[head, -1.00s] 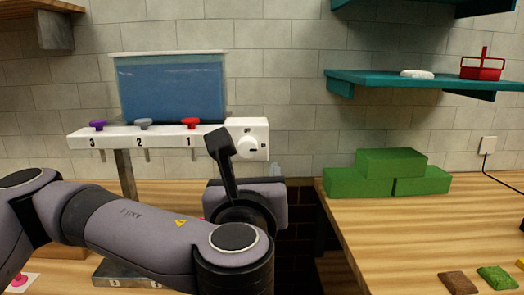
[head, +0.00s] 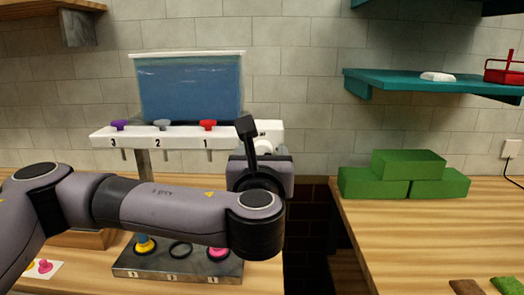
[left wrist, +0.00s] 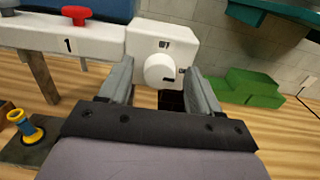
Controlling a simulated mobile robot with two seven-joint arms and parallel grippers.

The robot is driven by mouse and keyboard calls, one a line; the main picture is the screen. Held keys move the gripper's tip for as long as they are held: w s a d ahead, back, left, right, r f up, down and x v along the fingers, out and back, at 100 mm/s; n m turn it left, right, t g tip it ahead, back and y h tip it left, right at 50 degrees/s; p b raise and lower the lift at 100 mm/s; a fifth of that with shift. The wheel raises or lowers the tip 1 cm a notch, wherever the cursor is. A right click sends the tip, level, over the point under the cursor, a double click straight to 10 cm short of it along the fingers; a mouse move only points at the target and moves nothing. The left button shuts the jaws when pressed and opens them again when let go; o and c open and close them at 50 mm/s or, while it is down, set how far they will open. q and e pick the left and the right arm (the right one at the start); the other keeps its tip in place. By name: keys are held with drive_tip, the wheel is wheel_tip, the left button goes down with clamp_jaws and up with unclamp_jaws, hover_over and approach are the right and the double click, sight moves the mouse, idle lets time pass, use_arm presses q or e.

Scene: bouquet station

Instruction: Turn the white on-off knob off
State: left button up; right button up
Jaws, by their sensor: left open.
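The white on-off knob (left wrist: 159,70) is a round dial on the front of a white box (left wrist: 183,36) at the right end of the white dispenser bar. In the left wrist view it sits between and beyond the fingers of my left gripper (left wrist: 160,88), which is open with one finger on each side. I cannot tell whether the fingers touch the knob. My right gripper is not in view.
The bar (head: 135,137) carries purple, grey and red taps under a blue water tank (head: 190,90). Below stands a grey tray (head: 175,262) with rings. Green blocks (head: 405,178) sit on the right table, beneath a teal shelf (head: 430,82). A dark gap separates the tables.

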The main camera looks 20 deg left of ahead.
use_arm(q)
drive_tip(key=shift+c, duration=0.3)
drive_tip(key=c, duration=1)
drive_tip(key=shift+o, duration=0.2)
drive_tip(key=shift+f, duration=0.1)
drive_tip(key=n+b, duration=0.3)
drive_tip(key=n, duration=0.5)
drive_tip(key=n+b, duration=0.4)
drive_tip(key=n, duration=0.5)
drive_tip(key=shift+a+f+n, duration=0.2)
drive_tip(key=shift+n, duration=0.4)
